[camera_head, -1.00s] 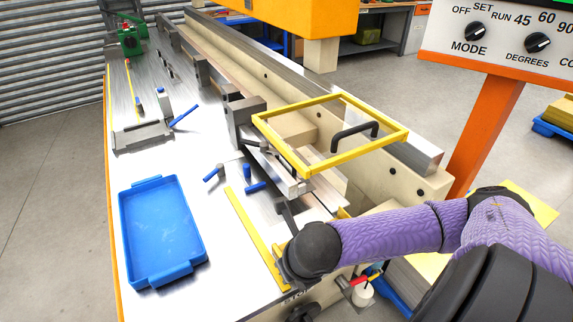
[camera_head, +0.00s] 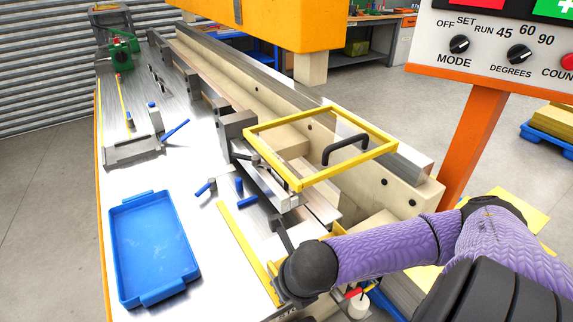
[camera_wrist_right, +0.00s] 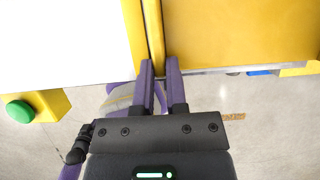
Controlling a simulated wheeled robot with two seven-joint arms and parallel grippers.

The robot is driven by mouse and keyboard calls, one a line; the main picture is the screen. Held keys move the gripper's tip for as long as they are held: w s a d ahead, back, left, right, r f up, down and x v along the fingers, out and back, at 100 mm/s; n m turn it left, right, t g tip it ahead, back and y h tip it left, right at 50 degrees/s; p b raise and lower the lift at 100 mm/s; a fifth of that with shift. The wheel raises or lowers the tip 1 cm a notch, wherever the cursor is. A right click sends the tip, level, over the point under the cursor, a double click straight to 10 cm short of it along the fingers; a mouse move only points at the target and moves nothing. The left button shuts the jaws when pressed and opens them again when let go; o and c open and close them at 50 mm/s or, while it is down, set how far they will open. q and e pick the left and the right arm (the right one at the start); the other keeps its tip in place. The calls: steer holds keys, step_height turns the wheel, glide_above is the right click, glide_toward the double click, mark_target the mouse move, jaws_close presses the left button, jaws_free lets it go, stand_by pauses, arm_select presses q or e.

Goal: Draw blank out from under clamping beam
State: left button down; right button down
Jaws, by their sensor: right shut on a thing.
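The clamping beam (camera_head: 268,186) is a long steel bar on the machine, its near end under a yellow guard frame (camera_head: 320,179). A pale sheet-metal piece, seemingly the blank (camera_head: 322,207), shows beside the beam's near end, partly covered by the frame and beam. My right gripper (camera_wrist_right: 160,62) is shut at the machine's near end, its purple fingers a narrow gap apart at the edge of a yellow panel (camera_wrist_right: 240,30). In the head view my black wrist hides these fingers. My left gripper is not in view.
A blue tray (camera_head: 154,250) lies on the bench left of the machine. Blue-handled tools (camera_head: 206,187) lie between them. A yellow strip (camera_head: 243,245) runs along the bench near my wrist. The control panel (camera_head: 500,45) stands at right on an orange post.

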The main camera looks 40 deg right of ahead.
steer(key=c, duration=0.6)
jaws_free()
steer(key=p+v, duration=0.7)
steer(key=v, duration=0.3)
